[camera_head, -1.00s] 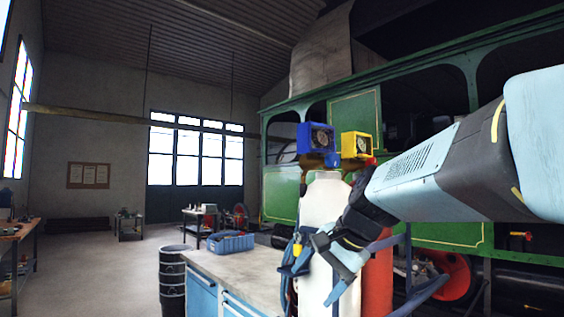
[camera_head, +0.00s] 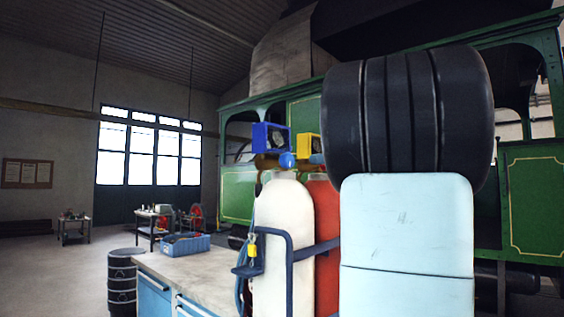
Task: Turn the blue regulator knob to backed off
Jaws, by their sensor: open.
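The blue regulator (camera_head: 272,137), a box with a dial on its side, stands above the white gas cylinder (camera_head: 283,220). Its round blue knob (camera_head: 287,160) shows just below the box, over the cylinder's top. The knob's setting cannot be read from here. My gripper is not in view. My arm's large light-blue and black links fill the right of the picture and no fingers show. Nothing of mine is seen touching the knob.
A yellow regulator (camera_head: 307,147) sits beside the blue one, above a red cylinder (camera_head: 321,215) partly hidden by my arm. A dark blue rack rail (camera_head: 290,268) holds the cylinders. A workbench (camera_head: 190,268) with a blue crate (camera_head: 186,246) stands left, beside a black drum (camera_head: 122,280).

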